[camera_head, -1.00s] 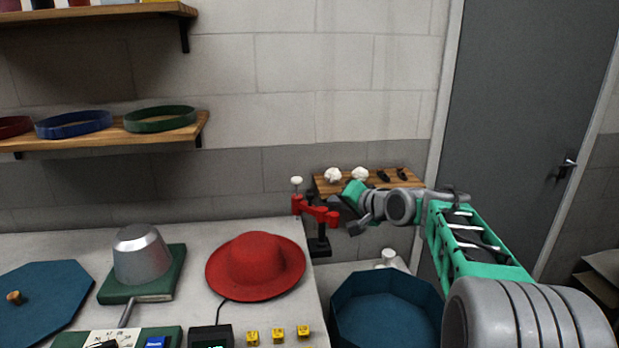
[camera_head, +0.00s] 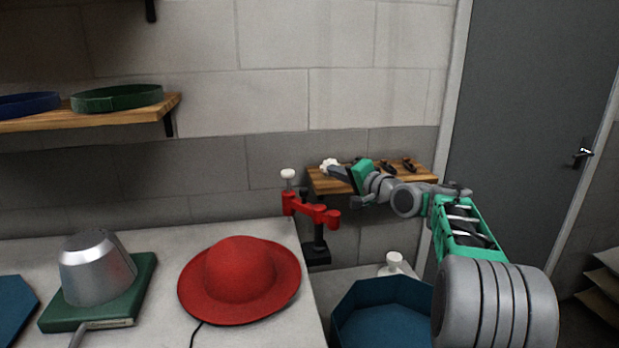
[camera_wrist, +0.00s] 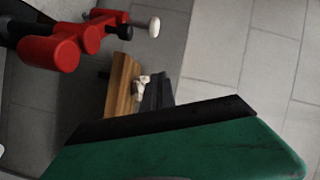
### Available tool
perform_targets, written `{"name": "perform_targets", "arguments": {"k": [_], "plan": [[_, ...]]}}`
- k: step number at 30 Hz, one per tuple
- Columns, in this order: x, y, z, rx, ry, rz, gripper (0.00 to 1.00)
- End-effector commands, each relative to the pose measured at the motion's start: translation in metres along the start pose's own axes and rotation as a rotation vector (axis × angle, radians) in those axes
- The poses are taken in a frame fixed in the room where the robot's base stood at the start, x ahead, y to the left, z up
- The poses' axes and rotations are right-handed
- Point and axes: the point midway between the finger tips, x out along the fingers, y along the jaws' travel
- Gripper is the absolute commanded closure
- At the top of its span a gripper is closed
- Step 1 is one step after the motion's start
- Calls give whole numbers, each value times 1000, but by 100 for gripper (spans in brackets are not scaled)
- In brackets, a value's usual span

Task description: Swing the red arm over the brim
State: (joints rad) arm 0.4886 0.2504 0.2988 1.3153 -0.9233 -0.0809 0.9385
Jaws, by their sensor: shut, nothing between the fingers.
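The red arm (camera_head: 312,209) is a jointed red bar on a black post, with a white knob (camera_head: 288,174) above its left end. It stands at the back right edge of the table, beside the red hat, and it shows at top left in the wrist view (camera_wrist: 84,40). The red hat (camera_head: 240,270) lies on the table with its brim (camera_head: 206,301) flat around it; no part of the red arm is over the brim. My gripper (camera_head: 338,172) is shut and empty, behind and slightly above the red arm, apart from it, in front of the small wooden shelf.
A metal iron-like block (camera_head: 96,268) rests on a green pad at left. A blue octagonal bin (camera_head: 384,315) stands right of the table. A small wooden shelf (camera_head: 418,176) holds white and dark items behind my gripper. A wall shelf (camera_head: 100,118) holds bands.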

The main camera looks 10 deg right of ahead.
Motion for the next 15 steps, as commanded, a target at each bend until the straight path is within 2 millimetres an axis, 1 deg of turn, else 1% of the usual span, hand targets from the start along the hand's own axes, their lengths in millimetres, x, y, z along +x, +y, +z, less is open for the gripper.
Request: {"name": "perform_targets", "arguments": {"k": [2, 5, 15], "plan": [[8, -2, 0, 0, -2, -1, 100], [26, -2, 0, 0, -3, -1, 100], [101, -3, 1, 0, -3, -1, 100]]}}
